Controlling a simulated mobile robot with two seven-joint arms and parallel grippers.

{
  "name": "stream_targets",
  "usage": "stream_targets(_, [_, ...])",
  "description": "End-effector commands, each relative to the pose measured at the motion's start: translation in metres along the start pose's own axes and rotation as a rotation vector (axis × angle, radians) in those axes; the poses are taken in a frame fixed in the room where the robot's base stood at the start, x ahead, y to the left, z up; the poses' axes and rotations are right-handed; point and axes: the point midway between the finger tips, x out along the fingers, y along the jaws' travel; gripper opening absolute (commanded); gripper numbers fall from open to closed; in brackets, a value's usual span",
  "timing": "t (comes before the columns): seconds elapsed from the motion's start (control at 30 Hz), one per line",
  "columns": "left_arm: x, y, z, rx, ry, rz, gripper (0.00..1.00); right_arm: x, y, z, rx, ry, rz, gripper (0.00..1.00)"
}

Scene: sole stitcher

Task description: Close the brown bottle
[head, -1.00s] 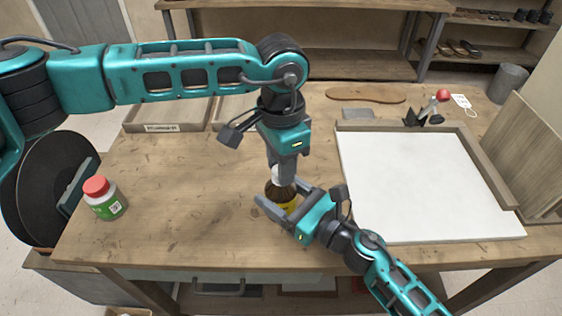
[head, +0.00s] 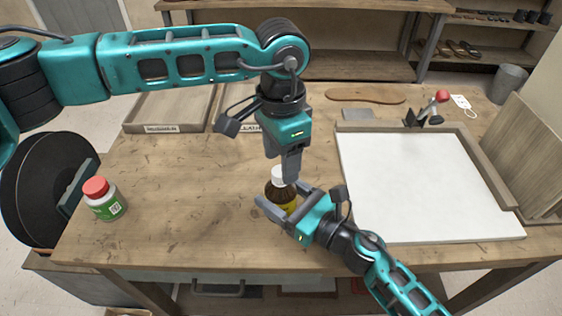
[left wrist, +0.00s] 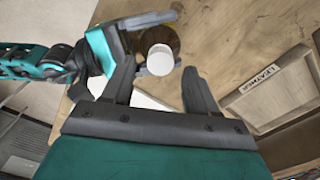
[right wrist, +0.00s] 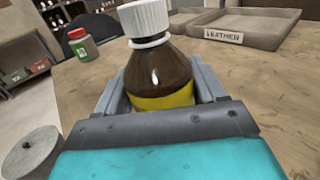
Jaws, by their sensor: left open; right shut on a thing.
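The brown bottle (head: 281,195) with a yellow label stands upright on the workbench. It also shows in the right wrist view (right wrist: 160,72). My right gripper (head: 275,203) is shut on the bottle's body from the side. The white cap (right wrist: 144,18) sits on the bottle's neck, above a white ring. The cap also shows from above in the left wrist view (left wrist: 160,60). My left gripper (head: 289,178) points down just above and beside the cap. Its fingers are open and empty, apart from the cap as far as I can tell.
A white board (head: 425,185) in a wooden frame lies on the right. Shallow wooden trays (head: 170,108) stand at the back left.

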Motion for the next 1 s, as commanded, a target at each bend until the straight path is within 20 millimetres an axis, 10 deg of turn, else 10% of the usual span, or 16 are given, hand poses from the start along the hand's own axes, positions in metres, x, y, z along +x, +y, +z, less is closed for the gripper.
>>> stream_targets(0.57, [-0.024, 0.000, 0.000, -0.027, -0.001, 0.000, 0.54, 0.000, 0.000, -0.001, 0.000, 0.002, 0.000, 0.00])
stream_targets(1.0, [-0.029, 0.001, -0.001, -0.704, 0.000, 0.000, 0.54, 0.000, 0.000, -0.001, 0.000, 0.002, 0.000, 0.00])
